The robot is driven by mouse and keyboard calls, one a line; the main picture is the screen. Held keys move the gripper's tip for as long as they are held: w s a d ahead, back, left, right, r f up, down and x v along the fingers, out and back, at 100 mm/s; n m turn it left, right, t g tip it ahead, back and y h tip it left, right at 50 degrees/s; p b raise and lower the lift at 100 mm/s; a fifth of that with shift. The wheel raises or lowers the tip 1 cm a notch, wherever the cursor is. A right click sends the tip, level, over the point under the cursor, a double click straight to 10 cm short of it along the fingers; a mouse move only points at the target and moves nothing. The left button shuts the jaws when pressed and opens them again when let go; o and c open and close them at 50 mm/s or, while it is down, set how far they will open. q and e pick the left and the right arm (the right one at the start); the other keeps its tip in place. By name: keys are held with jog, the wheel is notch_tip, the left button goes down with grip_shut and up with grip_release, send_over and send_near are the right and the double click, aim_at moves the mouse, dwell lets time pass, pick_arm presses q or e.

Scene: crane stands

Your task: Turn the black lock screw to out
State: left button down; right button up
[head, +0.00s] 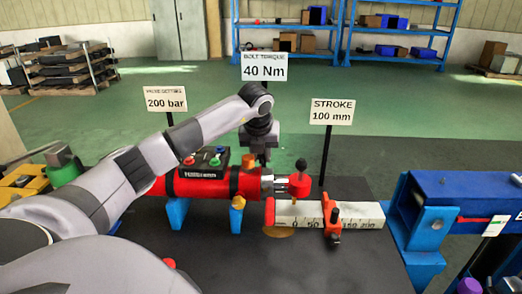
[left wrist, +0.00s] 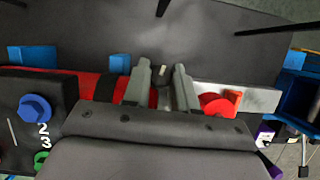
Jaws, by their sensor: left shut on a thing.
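My left gripper (head: 262,156) points down over the rod end of the red cylinder (head: 218,184). Its fingers are shut on the black lock screw at the cylinder's top, which they mostly hide. In the left wrist view the two grey fingers (left wrist: 163,85) stand a little apart across the red cylinder (left wrist: 89,85), with a small pale piece between them. Which way the screw is turned cannot be made out. My right gripper is in neither view.
A red block with a black ball knob (head: 301,165) stands just right of the gripper. A white stroke scale (head: 360,215) carries an orange slider (head: 332,222). Signs on posts, including the bolt torque sign (head: 264,67), rise behind.

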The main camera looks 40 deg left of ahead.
pick_arm(q)
jog(key=shift+r, duration=0.1)
jog(key=c, duration=0.9)
grip_release()
jog(key=shift+b+v, duration=0.4)
jog(key=shift+v, duration=3.15)
